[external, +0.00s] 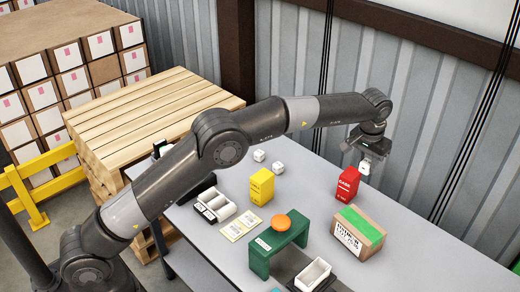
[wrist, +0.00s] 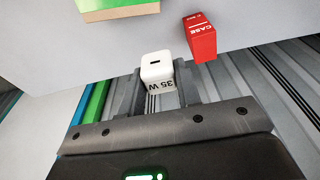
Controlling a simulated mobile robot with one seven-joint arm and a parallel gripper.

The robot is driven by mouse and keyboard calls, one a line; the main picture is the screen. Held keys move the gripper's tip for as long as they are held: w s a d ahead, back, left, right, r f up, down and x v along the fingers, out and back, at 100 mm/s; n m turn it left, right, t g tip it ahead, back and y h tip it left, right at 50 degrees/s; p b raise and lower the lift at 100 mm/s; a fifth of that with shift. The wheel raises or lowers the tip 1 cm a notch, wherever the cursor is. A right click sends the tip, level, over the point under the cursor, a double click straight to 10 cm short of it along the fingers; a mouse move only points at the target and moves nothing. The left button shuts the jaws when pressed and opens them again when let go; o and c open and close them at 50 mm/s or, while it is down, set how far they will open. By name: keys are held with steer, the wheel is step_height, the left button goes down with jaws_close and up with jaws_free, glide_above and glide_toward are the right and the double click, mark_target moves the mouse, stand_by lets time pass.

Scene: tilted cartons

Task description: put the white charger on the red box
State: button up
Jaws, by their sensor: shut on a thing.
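The white charger (wrist: 157,68), marked "35 W", is between the fingers of my gripper (wrist: 160,82) in the wrist view. My gripper is shut on it. In the external view, my gripper (external: 370,158) holds the charger (external: 364,168) above the table, beside the red box's upper right. The red box (external: 346,188) stands upright on the table and has white lettering. In the wrist view, the red box (wrist: 199,40) is just right of the charger, with a gap between them. Its top looks bare in the external view.
A brown carton with green tape (external: 358,234) stands in front of the red box. A yellow box (external: 262,187), two white cubes (external: 268,161), a green stand (external: 262,258) with an orange disc (external: 281,223) and a white tray (external: 313,275) are on the table (external: 430,262). The corrugated wall (external: 450,120) is behind.

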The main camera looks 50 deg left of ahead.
glide_above(352, 173)
steer(key=f, duration=0.6)
steer(key=shift+s+f, duration=0.25)
steer(key=shift+f, duration=2.15)
steer(key=shift+f, duration=0.1)
steer(key=o, duration=1)
